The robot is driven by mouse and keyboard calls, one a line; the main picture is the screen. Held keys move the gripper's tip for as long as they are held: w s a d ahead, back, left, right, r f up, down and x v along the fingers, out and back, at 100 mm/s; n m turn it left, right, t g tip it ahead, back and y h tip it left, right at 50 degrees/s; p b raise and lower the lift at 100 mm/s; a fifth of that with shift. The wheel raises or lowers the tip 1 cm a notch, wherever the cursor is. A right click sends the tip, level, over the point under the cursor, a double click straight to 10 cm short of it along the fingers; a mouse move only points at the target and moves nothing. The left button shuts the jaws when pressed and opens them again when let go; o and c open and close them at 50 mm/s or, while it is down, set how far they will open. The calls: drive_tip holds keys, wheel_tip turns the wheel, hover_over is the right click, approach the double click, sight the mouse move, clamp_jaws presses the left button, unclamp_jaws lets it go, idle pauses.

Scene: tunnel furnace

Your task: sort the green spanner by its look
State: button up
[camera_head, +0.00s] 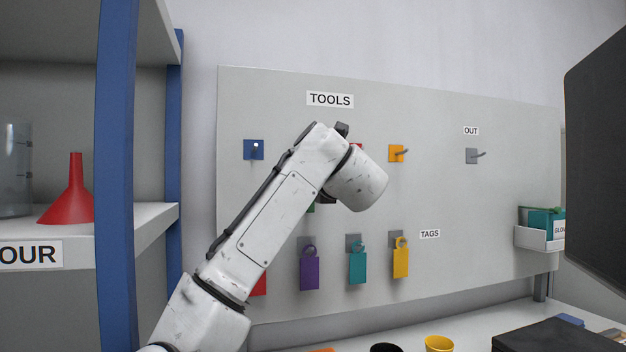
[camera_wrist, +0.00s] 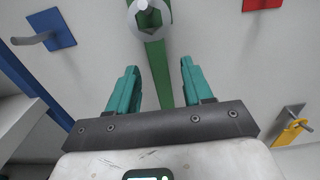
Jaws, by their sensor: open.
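The green spanner (camera_wrist: 157,65) hangs on the pegboard, its head over a peg at the top of the wrist view. A grey ring-like part shows around the peg, and the green handle runs down between my fingers. In the head view only a small green patch (camera_head: 311,208) shows beside my arm; the rest is hidden. My gripper (camera_wrist: 160,78) is open, with one teal finger on each side of the handle. I cannot tell whether either finger touches it. In the head view my gripper is hidden behind my wrist.
The TOOLS board (camera_head: 450,200) has a blue-plated hook (camera_head: 254,149), an orange-plated hook (camera_head: 397,153) and a bare grey OUT hook (camera_head: 472,156). Purple (camera_head: 309,270), teal (camera_head: 357,265) and yellow (camera_head: 401,262) tags hang below. A blue shelf post (camera_head: 117,180) stands left; a dark panel (camera_head: 600,160) stands right.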

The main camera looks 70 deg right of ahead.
drive_tip(key=v, duration=1)
drive_tip(key=shift+s+a, duration=0.25)
drive_tip(key=shift+s, duration=0.05)
